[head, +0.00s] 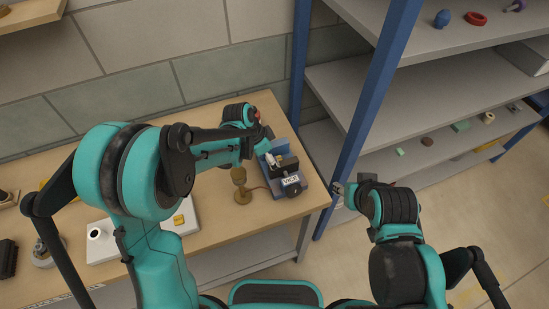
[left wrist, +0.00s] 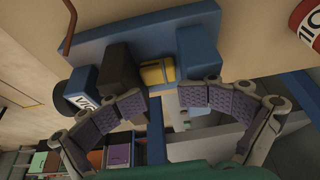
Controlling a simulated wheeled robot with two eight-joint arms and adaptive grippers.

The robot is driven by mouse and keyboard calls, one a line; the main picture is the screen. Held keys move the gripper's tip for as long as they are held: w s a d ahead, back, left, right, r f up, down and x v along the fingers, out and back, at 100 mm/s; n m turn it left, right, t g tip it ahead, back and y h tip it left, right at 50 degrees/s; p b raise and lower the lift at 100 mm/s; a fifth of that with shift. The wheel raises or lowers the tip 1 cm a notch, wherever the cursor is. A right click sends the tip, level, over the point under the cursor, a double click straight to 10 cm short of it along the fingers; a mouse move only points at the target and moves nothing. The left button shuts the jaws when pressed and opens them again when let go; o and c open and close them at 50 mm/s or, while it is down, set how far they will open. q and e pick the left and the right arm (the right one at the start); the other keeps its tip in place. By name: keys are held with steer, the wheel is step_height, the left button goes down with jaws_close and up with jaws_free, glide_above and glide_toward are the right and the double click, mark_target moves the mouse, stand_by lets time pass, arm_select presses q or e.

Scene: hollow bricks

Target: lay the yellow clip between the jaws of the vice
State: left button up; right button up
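The blue vice (head: 290,181), labelled VICE, stands near the right end of the bench. In the left wrist view the yellow clip (left wrist: 157,72) lies between the vice's dark jaw (left wrist: 119,68) and its blue jaw (left wrist: 194,52). My left gripper (left wrist: 178,108) has its fingers spread wide, facing the vice, with nothing between the fingertips. In the head view the left gripper (head: 268,158) is over the vice and partly hides it. My right gripper (head: 340,190) is off the bench's right end, by the shelf post; its fingers are too small to read.
A brass stand (head: 241,187) is on the bench left of the vice. A red can (left wrist: 306,32) is near the vice. A blue-posted shelf (head: 372,110) stands right of the bench.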

mark_target(237, 170)
arm_select(q)
steer(key=v, duration=1.1)
steer(key=shift+s, duration=0.15)
steer(key=shift+a, duration=0.15)
steer(key=s+a+n+t, duration=0.1)
steer(key=s+a+n, duration=0.1)
steer(key=s+a+r+n+y+b, duration=0.1)
steer(key=s+a+n, duration=0.1)
steer(key=s, duration=0.1)
steer(key=s+a+n+t+b, duration=0.1)
steer(key=s+a+n, duration=0.1)
steer(key=s, duration=0.1)
steer(key=shift+s+r+n+t+y, duration=0.1)
steer(key=shift+r+n+t+y, duration=0.1)
steer(key=shift+n+t+y, duration=0.15)
steer(key=s+a+f+n+t+y+b, duration=0.2)
steer(key=s+a+f+n+t, duration=0.1)
steer(key=s+a+n, duration=0.3)
steer(key=shift+s+n, duration=0.45)
steer(key=shift+s, duration=0.6)
